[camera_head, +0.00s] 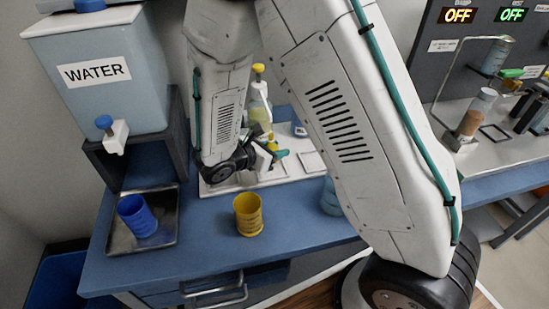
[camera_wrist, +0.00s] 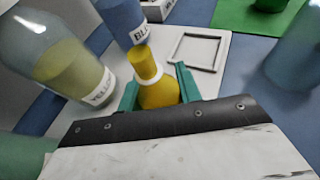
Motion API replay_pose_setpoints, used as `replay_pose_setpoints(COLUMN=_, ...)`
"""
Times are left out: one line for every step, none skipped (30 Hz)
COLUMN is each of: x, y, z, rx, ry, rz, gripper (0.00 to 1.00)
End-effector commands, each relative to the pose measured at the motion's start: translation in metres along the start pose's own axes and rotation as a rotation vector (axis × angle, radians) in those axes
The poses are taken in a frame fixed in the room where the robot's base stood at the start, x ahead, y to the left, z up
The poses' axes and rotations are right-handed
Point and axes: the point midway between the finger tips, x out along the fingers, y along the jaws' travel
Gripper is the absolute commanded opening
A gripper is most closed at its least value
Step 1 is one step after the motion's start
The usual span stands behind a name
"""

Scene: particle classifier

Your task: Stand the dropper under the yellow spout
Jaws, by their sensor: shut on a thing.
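The yellow dropper (camera_wrist: 157,90) is a small flask-like bottle with a narrow yellow neck. My gripper (camera_wrist: 158,88) is shut around its body with teal fingers in the wrist view. In the head view, my gripper (camera_head: 275,154) is over the white platform (camera_head: 245,181), and only a bit of the dropper (camera_head: 271,142) shows. I cannot tell whether its base touches the platform. A clear bottle of yellow liquid (camera_head: 259,108) with a yellow top stands behind my gripper. It also shows left of the dropper in the wrist view (camera_wrist: 62,72). I cannot make out the spout's outlet.
A blue labelled thing (camera_wrist: 121,17) is close beyond the dropper. A square outline (camera_wrist: 195,51) beside it is empty. A yellow cup (camera_head: 248,214) and a blue cup (camera_head: 138,215) in a metal tray (camera_head: 170,233) stand nearer. The water tank (camera_head: 95,85) is at left.

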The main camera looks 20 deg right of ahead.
Motion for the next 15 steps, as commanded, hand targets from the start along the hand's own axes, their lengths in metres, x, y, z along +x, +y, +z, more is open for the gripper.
replay_pose_setpoints(x=0.001, y=0.000, z=-0.003, rx=-0.002, ry=0.000, rz=0.000, gripper=0.13)
replay_pose_setpoints(x=0.002, y=0.000, z=-0.005, rx=-0.003, ry=0.000, rz=0.001, gripper=0.13)
replay_pose_setpoints(x=0.004, y=0.000, z=-0.010, rx=-0.004, ry=0.000, rz=0.001, gripper=0.13)
replay_pose_setpoints(x=0.005, y=0.000, z=-0.014, rx=-0.004, ry=0.000, rz=0.000, gripper=0.13)
replay_pose_setpoints(x=0.007, y=0.000, z=-0.018, rx=-0.005, ry=0.000, rz=0.000, gripper=0.13)
replay_pose_setpoints(x=0.009, y=0.000, z=-0.024, rx=-0.005, ry=0.000, rz=0.000, gripper=0.13)
replay_pose_setpoints(x=0.011, y=0.000, z=-0.028, rx=-0.004, ry=0.000, rz=0.000, gripper=0.13)
replay_pose_setpoints(x=0.011, y=0.000, z=-0.030, rx=-0.003, ry=0.001, rz=0.001, gripper=0.13)
replay_pose_setpoints(x=0.012, y=0.001, z=-0.033, rx=-0.003, ry=0.001, rz=0.001, gripper=0.13)
replay_pose_setpoints(x=0.013, y=0.001, z=-0.033, rx=-0.002, ry=0.001, rz=0.001, gripper=0.13)
replay_pose_setpoints(x=0.012, y=0.001, z=-0.033, rx=-0.001, ry=0.001, rz=0.002, gripper=0.13)
replay_pose_setpoints(x=0.012, y=0.001, z=-0.033, rx=-0.001, ry=0.001, rz=0.002, gripper=0.13)
replay_pose_setpoints(x=0.012, y=0.001, z=-0.033, rx=-0.001, ry=0.001, rz=0.002, gripper=0.13)
replay_pose_setpoints(x=0.012, y=0.001, z=-0.033, rx=-0.001, ry=0.001, rz=0.002, gripper=0.13)
replay_pose_setpoints(x=0.012, y=0.001, z=-0.033, rx=-0.001, ry=0.001, rz=0.002, gripper=0.13)
